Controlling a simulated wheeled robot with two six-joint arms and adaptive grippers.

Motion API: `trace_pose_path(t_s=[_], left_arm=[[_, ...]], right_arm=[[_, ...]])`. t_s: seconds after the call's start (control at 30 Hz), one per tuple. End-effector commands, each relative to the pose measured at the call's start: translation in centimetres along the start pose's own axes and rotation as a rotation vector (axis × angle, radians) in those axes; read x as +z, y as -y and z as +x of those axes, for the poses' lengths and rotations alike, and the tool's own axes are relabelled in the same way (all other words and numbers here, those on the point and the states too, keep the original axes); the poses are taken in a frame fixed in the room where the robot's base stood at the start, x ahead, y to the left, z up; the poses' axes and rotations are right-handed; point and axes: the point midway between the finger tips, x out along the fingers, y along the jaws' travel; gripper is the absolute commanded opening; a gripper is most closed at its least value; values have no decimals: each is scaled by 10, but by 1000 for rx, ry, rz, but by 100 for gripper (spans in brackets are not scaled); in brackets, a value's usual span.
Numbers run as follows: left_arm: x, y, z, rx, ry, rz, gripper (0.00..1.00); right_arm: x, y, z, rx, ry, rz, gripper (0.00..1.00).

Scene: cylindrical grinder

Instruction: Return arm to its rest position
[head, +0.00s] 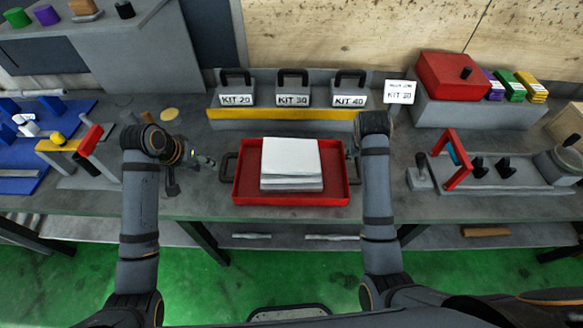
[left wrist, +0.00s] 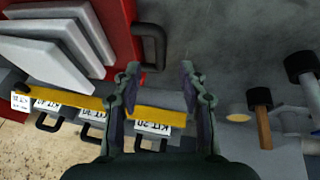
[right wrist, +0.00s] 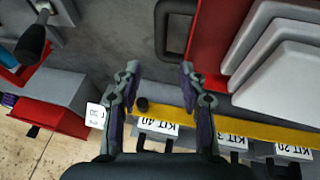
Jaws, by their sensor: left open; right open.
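The red tray (head: 240,192) sits on the grey workbench, with a stack of white blocks (head: 291,157) in it. My left gripper (head: 208,161) is open and empty, just left of the tray's left handle (head: 227,168). In the left wrist view the open fingers (left wrist: 159,70) have bare bench between them, and the black handle (left wrist: 152,46) lies beyond them. My right gripper is mostly hidden behind my right arm in the head view. In the right wrist view it (right wrist: 158,70) is open and empty, with the tray's other handle (right wrist: 163,30) ahead of its tips.
Grey kit boxes labelled KIT 20 (head: 236,100), KIT 30 (head: 293,100) and KIT 40 (head: 349,100) stand behind a yellow strip (head: 280,114). A red box (head: 450,76) is at back right. A red-handled fixture (head: 457,160) stands right, and a blue board (head: 25,150) lies left.

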Motion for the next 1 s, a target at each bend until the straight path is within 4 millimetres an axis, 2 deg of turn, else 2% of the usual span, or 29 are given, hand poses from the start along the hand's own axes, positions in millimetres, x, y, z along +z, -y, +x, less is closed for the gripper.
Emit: trace_pose_path(t_s=[0.33,0.4,0.47,0.6,0.7,1.0], left_arm=[[0,0,0,0,0,0,42],[9,1,3,-8,5,1,42],[27,2,8,-26,14,5,42],[87,6,13,-96,34,23,42],[123,10,10,-143,42,35,42],[196,16,-14,-246,67,62,42]], right_arm=[[0,0,0,0,0,0,42],[8,-2,3,-1,3,-2,42],[26,-4,8,-6,9,-6,42],[86,-11,15,-26,22,-25,42],[121,-13,12,-47,28,-42,42],[195,-11,-10,-111,45,-96,42]])
